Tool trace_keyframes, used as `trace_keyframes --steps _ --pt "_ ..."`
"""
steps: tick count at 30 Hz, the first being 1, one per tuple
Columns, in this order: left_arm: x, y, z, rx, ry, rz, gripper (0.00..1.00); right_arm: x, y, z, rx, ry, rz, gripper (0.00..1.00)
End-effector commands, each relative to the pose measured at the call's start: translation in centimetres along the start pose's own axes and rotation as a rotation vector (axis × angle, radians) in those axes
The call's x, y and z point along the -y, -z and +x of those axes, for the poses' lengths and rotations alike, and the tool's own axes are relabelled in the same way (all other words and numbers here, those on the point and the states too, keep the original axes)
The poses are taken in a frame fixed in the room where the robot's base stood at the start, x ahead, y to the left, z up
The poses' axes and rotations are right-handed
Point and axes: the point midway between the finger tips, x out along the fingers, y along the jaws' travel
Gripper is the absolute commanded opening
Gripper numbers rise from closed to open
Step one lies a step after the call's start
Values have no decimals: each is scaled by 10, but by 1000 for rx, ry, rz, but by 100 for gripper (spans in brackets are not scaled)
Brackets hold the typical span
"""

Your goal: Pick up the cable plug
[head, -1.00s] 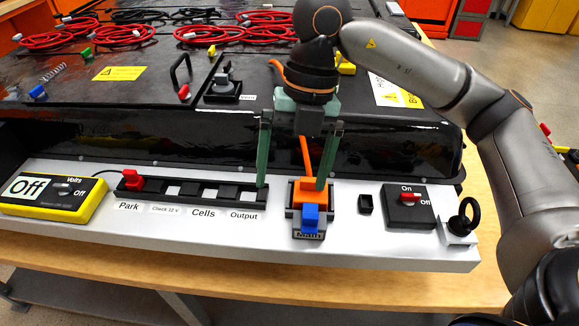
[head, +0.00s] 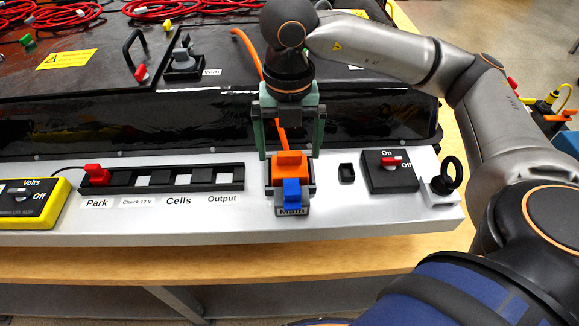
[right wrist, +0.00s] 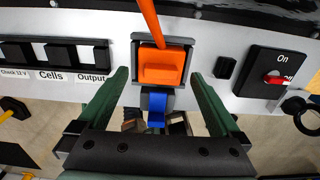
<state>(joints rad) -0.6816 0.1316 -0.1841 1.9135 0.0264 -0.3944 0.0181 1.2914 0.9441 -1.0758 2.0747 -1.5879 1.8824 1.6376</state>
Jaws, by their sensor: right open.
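The orange cable plug (head: 290,165) sits in the dark socket marked Main on the white ledge, with its orange cable running up behind my right gripper. A blue latch piece (head: 292,192) is at the plug's front. My right gripper (head: 290,155) is open, pointing down, with one green finger on each side of the plug. In the right wrist view the plug (right wrist: 161,65) lies between and beyond the open fingers (right wrist: 160,75), with clear gaps on both sides. The blue latch (right wrist: 157,108) shows nearer the palm. My left gripper is not in view.
Left of the plug is a slotted strip (head: 170,180) with a red plug (head: 96,174) at Park. A yellow meter (head: 30,200) stands farther left. To the right are a small black block (head: 347,173), an On/Off switch (head: 388,172) and a black ring (head: 452,172).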

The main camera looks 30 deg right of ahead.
Motion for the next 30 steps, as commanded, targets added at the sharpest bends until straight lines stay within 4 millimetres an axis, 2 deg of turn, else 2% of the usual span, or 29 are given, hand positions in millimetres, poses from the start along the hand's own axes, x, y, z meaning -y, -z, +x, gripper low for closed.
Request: trace_keyframes --steps 3,6,14,30 --pt "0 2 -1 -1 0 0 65 2 4 18 -3 2 1 100" --pt "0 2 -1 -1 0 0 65 2 3 29 -2 1 1 100" --pt "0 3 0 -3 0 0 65 1 3 32 0 -1 0 100" --pt "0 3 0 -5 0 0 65 1 3 32 0 -1 0 42"
